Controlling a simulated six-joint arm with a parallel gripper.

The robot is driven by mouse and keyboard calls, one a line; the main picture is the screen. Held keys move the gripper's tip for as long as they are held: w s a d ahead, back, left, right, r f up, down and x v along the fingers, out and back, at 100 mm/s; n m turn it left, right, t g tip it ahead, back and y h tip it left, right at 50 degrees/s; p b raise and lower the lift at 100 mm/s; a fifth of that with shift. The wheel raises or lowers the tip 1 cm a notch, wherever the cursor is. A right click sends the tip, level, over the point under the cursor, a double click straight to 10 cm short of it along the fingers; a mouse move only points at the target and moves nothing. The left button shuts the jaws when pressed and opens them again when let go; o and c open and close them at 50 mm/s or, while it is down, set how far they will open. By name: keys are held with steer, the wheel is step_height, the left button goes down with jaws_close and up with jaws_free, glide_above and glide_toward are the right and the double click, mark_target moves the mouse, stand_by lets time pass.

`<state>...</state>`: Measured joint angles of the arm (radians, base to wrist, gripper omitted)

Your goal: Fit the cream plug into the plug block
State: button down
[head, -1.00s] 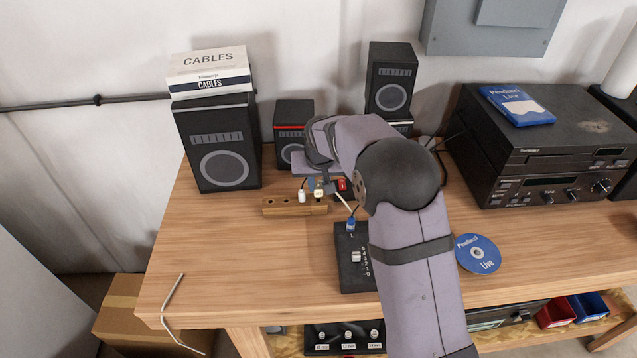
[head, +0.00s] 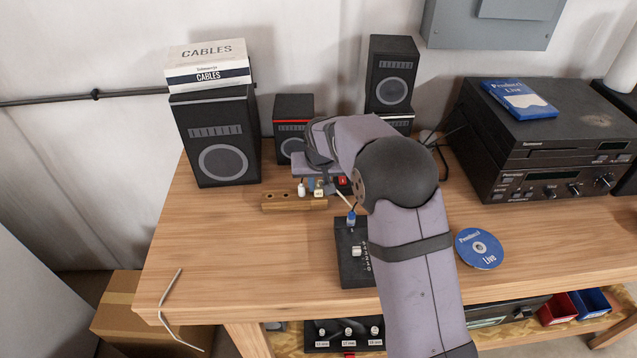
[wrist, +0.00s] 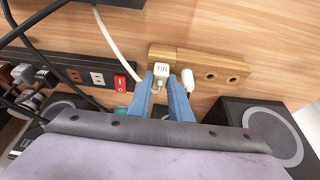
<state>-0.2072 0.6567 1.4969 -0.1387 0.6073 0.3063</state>
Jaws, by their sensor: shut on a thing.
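The cream plug (wrist: 161,72) is between the blue fingertips of my gripper (wrist: 162,84) in the wrist view, with the gripper shut on it. The cream plug also shows in the head view (head: 319,187). It is at the end of the wooden plug block (wrist: 222,69) that is on the left in the wrist view and on the right in the head view (head: 280,203). I cannot tell whether its pins are in a hole. A white plug (wrist: 187,76) stands at the block beside my gripper. Two round holes beyond it are empty.
A black power strip with a red switch (wrist: 120,82) lies close beside my gripper. A pale cable (wrist: 122,38) runs near the fingers. Speakers (head: 222,145) stand behind. The table's left front is mostly clear.

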steer(key=c, duration=1.5)
jaws_free()
steer(key=shift+c, duration=0.2)
steer(key=shift+r, duration=0.1)
